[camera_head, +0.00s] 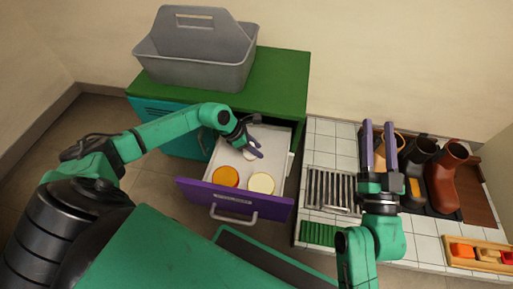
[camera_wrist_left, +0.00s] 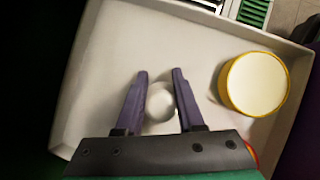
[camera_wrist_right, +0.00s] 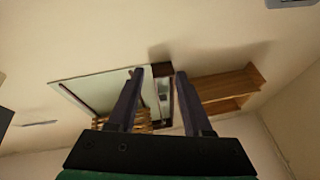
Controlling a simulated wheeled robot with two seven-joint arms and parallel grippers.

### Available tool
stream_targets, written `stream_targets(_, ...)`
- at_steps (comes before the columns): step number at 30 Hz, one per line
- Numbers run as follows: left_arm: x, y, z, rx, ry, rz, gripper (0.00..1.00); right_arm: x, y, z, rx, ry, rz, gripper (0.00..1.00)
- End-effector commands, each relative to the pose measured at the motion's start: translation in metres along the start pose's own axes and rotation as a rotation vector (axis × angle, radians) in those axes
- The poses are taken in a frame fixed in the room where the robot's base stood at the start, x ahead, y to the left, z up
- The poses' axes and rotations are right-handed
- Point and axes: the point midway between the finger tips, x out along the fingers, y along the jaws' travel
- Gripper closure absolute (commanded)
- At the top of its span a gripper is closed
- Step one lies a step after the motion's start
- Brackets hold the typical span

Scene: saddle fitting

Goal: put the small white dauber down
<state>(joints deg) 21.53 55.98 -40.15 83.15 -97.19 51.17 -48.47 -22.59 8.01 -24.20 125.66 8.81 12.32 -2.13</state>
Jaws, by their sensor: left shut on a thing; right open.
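The small white dauber (camera_wrist_left: 160,102) is a round white piece between the two purple fingers of my left gripper (camera_wrist_left: 160,74). In the head view a bit of the dauber (camera_head: 249,155) shows beside the left gripper (camera_head: 254,147), which is inside the open drawer (camera_head: 218,157). I cannot tell whether the dauber touches the drawer floor. My right gripper (camera_head: 378,124) is open and empty, its fingers pointing up in front of the boots. It also shows open in the right wrist view (camera_wrist_right: 156,72).
An orange-topped tin (camera_head: 226,177) and a cream-topped tin (camera_head: 261,184) stand near the drawer's front. A grey caddy (camera_head: 198,52) is on the green cabinet (camera_head: 283,85). On the tiled counter (camera_head: 325,145) are a metal rack (camera_head: 330,188), boots (camera_head: 445,177) and a wooden tray (camera_head: 480,256).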

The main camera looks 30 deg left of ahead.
Motion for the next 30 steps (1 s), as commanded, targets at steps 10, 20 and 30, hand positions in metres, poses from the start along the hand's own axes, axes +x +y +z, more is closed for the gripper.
stream_targets(10, 0.001, 0.0, 0.0, 0.0, 0.0, 0.0, 0.33, 0.004, 0.0, -0.008, -0.005, 0.028, -0.003, 0.5)
stream_targets(20, 0.0, 0.0, 0.0, 0.0, 0.0, 0.0, 0.33, 0.006, 0.0, -0.011, -0.008, 0.033, -0.005, 0.5)
stream_targets(30, -0.012, 0.0, 0.001, 0.0, -0.001, 0.0, 0.33, -0.029, -0.001, 0.051, 0.042, -0.167, 0.021, 0.5)
